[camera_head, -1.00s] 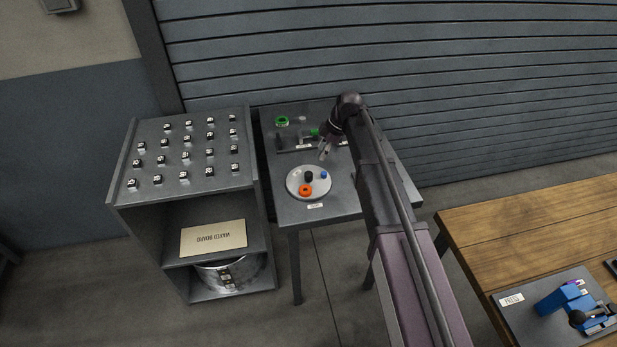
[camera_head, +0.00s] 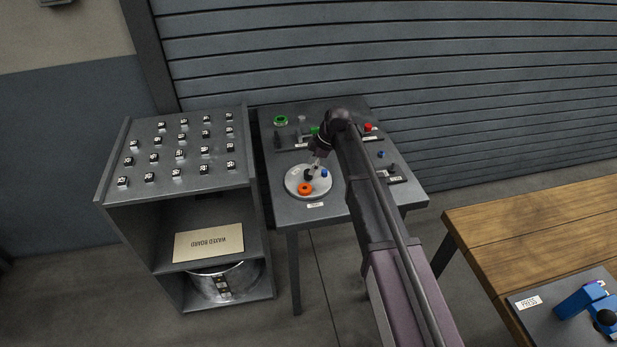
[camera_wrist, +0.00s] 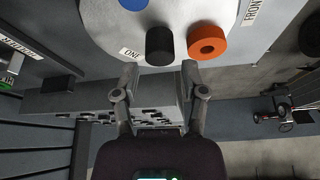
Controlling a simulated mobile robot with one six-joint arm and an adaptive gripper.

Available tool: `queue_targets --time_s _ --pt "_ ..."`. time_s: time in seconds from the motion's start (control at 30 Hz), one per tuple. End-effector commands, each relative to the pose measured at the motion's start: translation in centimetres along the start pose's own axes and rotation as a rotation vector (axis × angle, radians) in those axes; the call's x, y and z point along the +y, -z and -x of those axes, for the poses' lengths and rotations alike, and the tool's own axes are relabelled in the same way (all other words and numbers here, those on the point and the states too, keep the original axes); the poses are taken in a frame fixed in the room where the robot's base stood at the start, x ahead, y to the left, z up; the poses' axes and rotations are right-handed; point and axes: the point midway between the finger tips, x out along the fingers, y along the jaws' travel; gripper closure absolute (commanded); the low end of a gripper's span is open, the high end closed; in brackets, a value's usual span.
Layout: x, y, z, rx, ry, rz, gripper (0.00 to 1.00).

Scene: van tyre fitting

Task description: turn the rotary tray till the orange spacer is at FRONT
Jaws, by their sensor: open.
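The rotary tray (camera_head: 295,187) is a round pale disc on the grey side table, and it also fills the top of the wrist view (camera_wrist: 105,30). The orange spacer (camera_head: 305,189) lies near its front edge in the head view; in the wrist view the spacer (camera_wrist: 207,41) is beside a black cylinder (camera_wrist: 160,45). A blue piece (camera_head: 324,174) sits at the tray's right. The wrist view shows a FRONT label by the spacer and a label reading ONE. My gripper (camera_head: 316,164) is at the tray's back edge, open, its fingers (camera_wrist: 160,83) apart and holding nothing.
A green ring (camera_head: 281,120) and small fixtures stand at the table's back. A red button (camera_head: 368,127) and a blue item (camera_head: 381,154) are on its right. A rack with several small labelled blocks (camera_head: 181,155) adjoins on the left. A wooden bench (camera_head: 530,225) is at right.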

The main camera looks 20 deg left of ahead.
Motion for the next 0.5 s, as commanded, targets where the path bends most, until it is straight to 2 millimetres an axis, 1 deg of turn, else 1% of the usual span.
queue_targets --time_s 0.03,0.2,0.5 --pt "0.0 -0.1 -0.8 0.000 0.000 0.001 0.44" --pt "0.0 -0.1 -2.1 0.000 0.000 0.001 0.44" --pt "0.0 -0.1 -3.2 0.000 -0.001 0.000 0.44"
